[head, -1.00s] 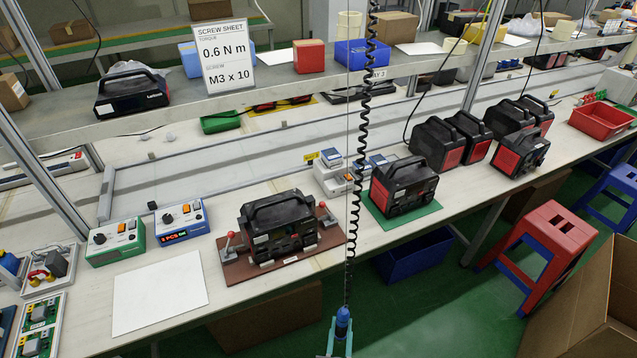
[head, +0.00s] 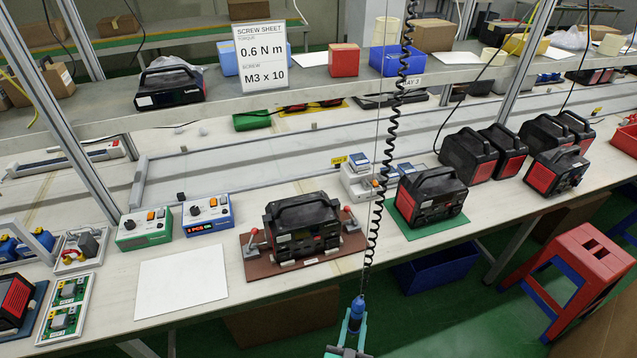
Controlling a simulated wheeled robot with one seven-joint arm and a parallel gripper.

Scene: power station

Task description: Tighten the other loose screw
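My gripper (head: 352,330) is at the bottom of the head view, in front of the bench edge, around a blue screwdriver (head: 357,308) that hangs on a black coiled cord (head: 378,215). Its teal fingers appear closed on the tool's body; the tool's tip is hidden. A black power station (head: 303,226) sits on a brown fixture board (head: 262,268) with red-knobbed clamps at its sides, up and left of my gripper. Its screws are too small to make out. A second black and red unit (head: 431,195) stands on a green mat (head: 420,226) to the right.
Green (head: 145,228) and blue (head: 208,214) controller boxes and a white sheet (head: 181,287) lie left of the fixture. A shelf (head: 290,92) crosses above the bench. A blue bin (head: 437,266) and red stool (head: 580,270) stand at right.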

